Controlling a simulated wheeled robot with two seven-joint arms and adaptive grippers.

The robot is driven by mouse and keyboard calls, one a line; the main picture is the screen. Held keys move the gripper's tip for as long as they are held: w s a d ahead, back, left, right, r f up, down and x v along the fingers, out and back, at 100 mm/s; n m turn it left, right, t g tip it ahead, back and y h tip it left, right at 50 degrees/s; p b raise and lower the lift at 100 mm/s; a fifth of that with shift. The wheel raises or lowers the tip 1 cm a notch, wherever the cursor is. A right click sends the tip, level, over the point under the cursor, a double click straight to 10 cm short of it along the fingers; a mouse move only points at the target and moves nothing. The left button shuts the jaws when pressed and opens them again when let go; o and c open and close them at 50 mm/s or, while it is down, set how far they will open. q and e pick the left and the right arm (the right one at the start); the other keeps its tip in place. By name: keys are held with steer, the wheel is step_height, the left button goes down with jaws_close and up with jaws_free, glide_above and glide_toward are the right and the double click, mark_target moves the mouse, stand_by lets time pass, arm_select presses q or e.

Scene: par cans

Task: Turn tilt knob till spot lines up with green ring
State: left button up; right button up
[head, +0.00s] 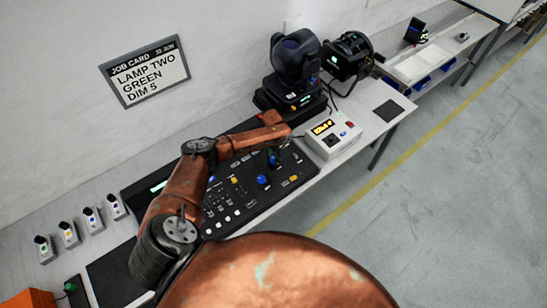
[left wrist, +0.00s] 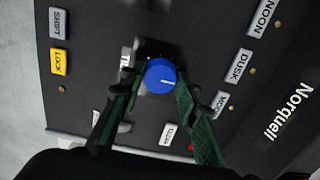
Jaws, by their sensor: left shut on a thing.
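A blue knob (left wrist: 160,76) with a small white mark on its rim stands on the black console (left wrist: 60,105). My left gripper (left wrist: 155,90) has its two dark green fingers on either side of this knob and is shut on it. A label beside the knob is partly hidden by a finger; only its first letters, like "TI", show. In the head view my left gripper (head: 273,157) reaches down onto the console's upper right part. Another blue knob (head: 263,180) stands just in front of it. Neither a light spot nor a green ring shows. My right gripper is out of view.
A black moving-head lamp (head: 294,62) and a round lamp (head: 347,57) stand behind the console. A white box (head: 333,138) with a yellow display sits right of the gripper. A job card (head: 145,72) hangs on the wall. Several small switch boxes stand at left.

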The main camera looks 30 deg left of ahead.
arm_select(q)
steer(key=shift+c, duration=0.5)
steer(key=shift+r+n+p, duration=0.1)
steer(key=shift+n+p, duration=0.75)
steer(key=shift+n, duration=0.15)
steer(key=n+p, duration=0.2)
steer(key=n, duration=0.1)
steer(key=n+p, duration=0.2)
steer(key=n, duration=0.1)
steer(key=shift+n, duration=0.4)
steer(key=shift+n+p, duration=0.4)
steer(key=shift+n, duration=0.6)
steer(key=o, duration=1.2)
steer(key=shift+c, duration=0.2)
